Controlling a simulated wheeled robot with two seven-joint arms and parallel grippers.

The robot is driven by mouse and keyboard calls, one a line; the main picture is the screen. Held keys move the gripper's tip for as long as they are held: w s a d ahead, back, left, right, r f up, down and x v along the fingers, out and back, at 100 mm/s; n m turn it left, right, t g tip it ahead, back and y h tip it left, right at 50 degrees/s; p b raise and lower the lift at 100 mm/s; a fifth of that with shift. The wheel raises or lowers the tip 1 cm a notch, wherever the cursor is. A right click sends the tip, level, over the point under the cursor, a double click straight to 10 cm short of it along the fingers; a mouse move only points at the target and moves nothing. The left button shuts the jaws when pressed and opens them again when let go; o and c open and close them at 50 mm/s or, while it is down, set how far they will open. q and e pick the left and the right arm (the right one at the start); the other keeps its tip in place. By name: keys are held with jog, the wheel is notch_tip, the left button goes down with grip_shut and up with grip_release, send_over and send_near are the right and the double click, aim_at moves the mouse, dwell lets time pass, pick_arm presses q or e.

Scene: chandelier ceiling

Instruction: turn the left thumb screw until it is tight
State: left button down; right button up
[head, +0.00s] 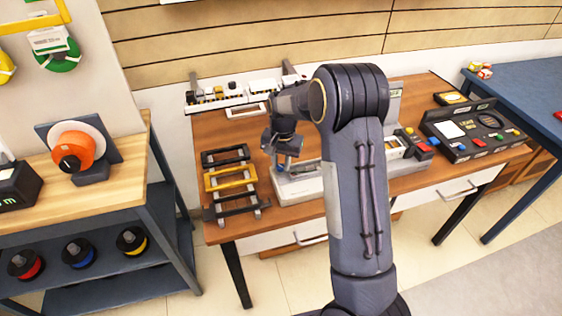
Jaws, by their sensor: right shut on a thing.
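My right gripper (280,158) points down over the left part of a light grey device (299,188) on the wooden table. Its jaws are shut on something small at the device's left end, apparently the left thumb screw. The screw itself is too small and too covered by the fingers to make out, so I cannot tell how far it is turned. My right arm hides the middle of the device and whatever lies behind it. My left gripper is not in view.
Black and yellow frames (230,181) stand just left of the device. A white rack (215,99) is at the table's back. A black control panel (470,130) with coloured buttons sits at the right. A wooden bench with an orange spool (75,148) is at the left.

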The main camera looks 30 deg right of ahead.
aim_at(282, 166)
jog(key=o, duration=1)
jog(key=shift+r, duration=0.1)
notch_tip(282, 166, up, 8)
jog(key=shift+s+d+f, duration=0.1)
jog(key=shift+d+f, duration=0.05)
